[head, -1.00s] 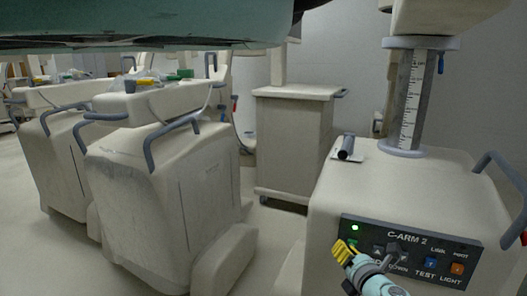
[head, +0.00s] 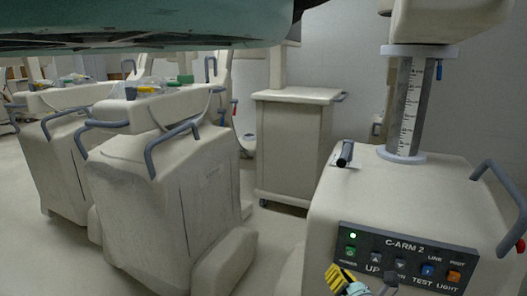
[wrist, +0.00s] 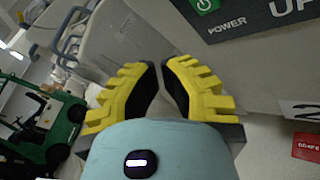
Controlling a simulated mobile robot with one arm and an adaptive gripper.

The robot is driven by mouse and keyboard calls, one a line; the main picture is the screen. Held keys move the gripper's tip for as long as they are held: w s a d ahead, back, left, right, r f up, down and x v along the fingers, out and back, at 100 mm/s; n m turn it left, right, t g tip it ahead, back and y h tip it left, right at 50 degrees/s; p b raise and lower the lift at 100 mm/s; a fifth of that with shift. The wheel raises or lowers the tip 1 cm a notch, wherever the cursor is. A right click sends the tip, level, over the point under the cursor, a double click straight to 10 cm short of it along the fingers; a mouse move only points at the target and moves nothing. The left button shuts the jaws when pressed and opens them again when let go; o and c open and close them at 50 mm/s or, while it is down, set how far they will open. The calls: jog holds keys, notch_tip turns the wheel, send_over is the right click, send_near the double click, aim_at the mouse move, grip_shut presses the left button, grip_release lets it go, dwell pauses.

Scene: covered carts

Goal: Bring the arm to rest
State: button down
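My gripper (head: 342,278) is at the bottom of the head view, just in front of the lower left part of the control panel (head: 405,258) marked C-ARM 2. In the wrist view my gripper (wrist: 161,84) shows its yellow fingers with dark inner pads. The tips are close together with a narrow gap between them, and nothing is held there. The panel's corner with the green POWER button (wrist: 205,6) lies beyond the fingertips at the upper right. Much of my arm is outside the head view.
The C-arm cart (head: 330,215) fills the right side, with a dark cylinder (head: 345,152) on its top. A beige cabinet (head: 290,150) stands behind. Covered carts (head: 160,190) stand at left. Open floor (head: 35,235) shows at far left. A green machine (wrist: 45,125) shows in the wrist view.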

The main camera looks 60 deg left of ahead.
jog(key=shift+s+d, duration=0.2)
jog(key=shift+w+r, duration=0.1)
